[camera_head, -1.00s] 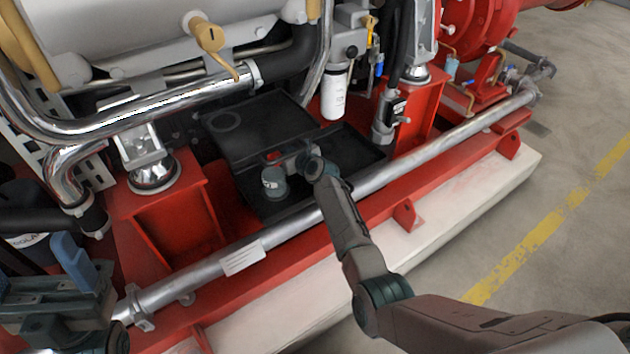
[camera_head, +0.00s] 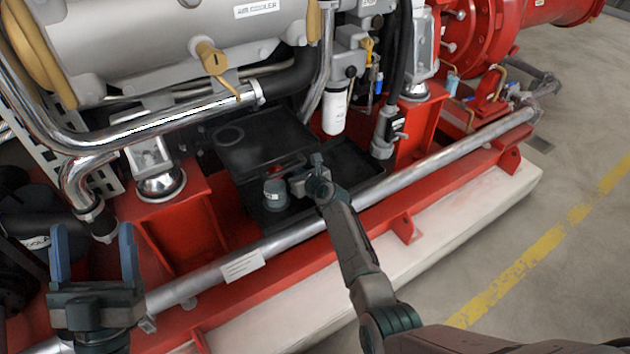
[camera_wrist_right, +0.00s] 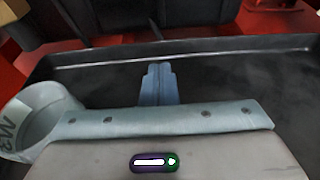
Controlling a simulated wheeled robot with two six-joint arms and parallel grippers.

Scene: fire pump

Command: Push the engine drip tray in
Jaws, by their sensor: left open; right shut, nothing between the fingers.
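The black engine drip tray (camera_head: 358,168) lies low between the red frame uprights, under the engine. In the right wrist view its floor (camera_wrist_right: 235,85) and long rim span the picture. My right gripper (camera_wrist_right: 158,68) is shut and empty, over the tray with its fingertips near the far wall; I cannot tell whether they touch. In the head view my right gripper (camera_head: 298,182) reaches over the chrome pipe into the tray area. A grey round piece (camera_head: 275,196) shows beside it. My left gripper (camera_head: 92,245) is open and empty at lower left, away from the tray.
A chrome pipe (camera_head: 400,172) runs along the front above the red base rail (camera_head: 365,220). A black panel (camera_head: 255,130) lies behind the tray opening. A white filter (camera_head: 335,110) hangs above it. Red mounts (camera_head: 175,215) stand beside it. The floor at right is clear.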

